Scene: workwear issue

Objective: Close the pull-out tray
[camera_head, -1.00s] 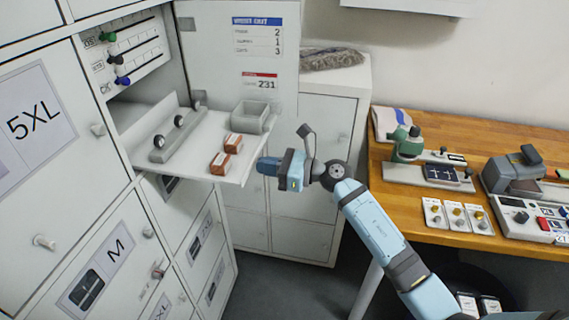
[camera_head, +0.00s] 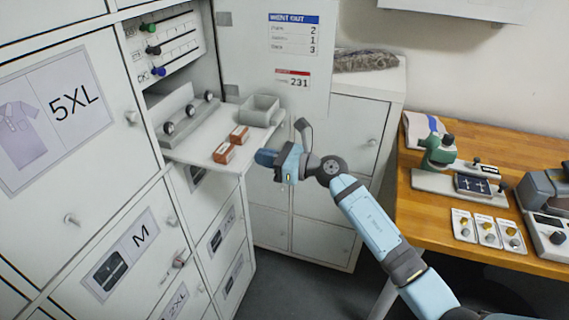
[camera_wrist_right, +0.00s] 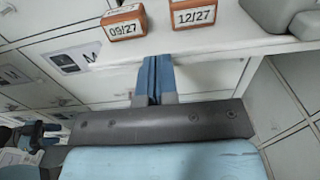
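The pull-out tray (camera_head: 200,154) is a light grey shelf standing partly out of the open locker bay. It carries two orange-brown date blocks (camera_head: 239,134), a grey open box (camera_head: 260,110) and a grey rack with dark round pieces (camera_head: 187,122). My right gripper (camera_head: 262,157) is at the tray's front edge. In the right wrist view its blue fingers (camera_wrist_right: 155,75) are together with nothing between them, and their tips are at the tray's front face (camera_wrist_right: 215,50), seemingly touching it. My left gripper is not seen.
The open locker door (camera_head: 275,60) stands behind the tray, with a panel of coloured knobs (camera_head: 165,50) above it. Closed lockers (camera_head: 60,130) fill the left. A wooden table (camera_head: 420,208) with devices stands at the right. Floor is clear below my right arm.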

